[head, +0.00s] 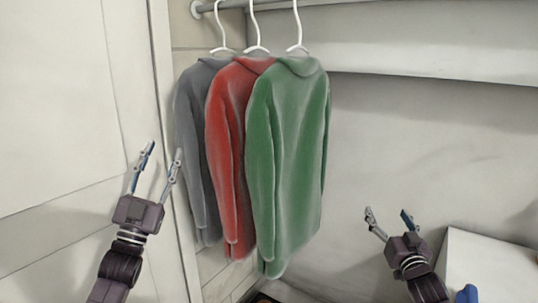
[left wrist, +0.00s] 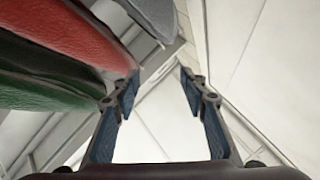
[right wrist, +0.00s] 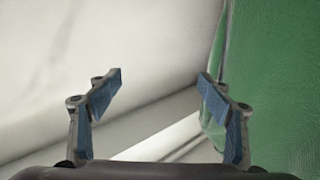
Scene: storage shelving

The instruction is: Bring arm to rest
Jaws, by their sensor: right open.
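My left gripper (head: 159,163) is open and empty in the head view, raised in front of the white panel, left of the hanging clothes. The left wrist view shows its two fingers (left wrist: 160,92) spread apart with nothing between them. My right gripper (head: 390,220) is open and empty at the lower right of the head view, apart from the clothes. In the right wrist view its fingers (right wrist: 158,92) are spread, with green cloth behind the right finger; I cannot tell from that view how near the cloth is.
A grey garment (head: 199,150), a red garment (head: 228,150) and a green garment (head: 288,160) hang on white hangers from a rail (head: 225,5). A shelf (head: 430,62) runs along the upper right. A white box (head: 490,265) stands at the lower right, with a blue object (head: 467,294) beside it.

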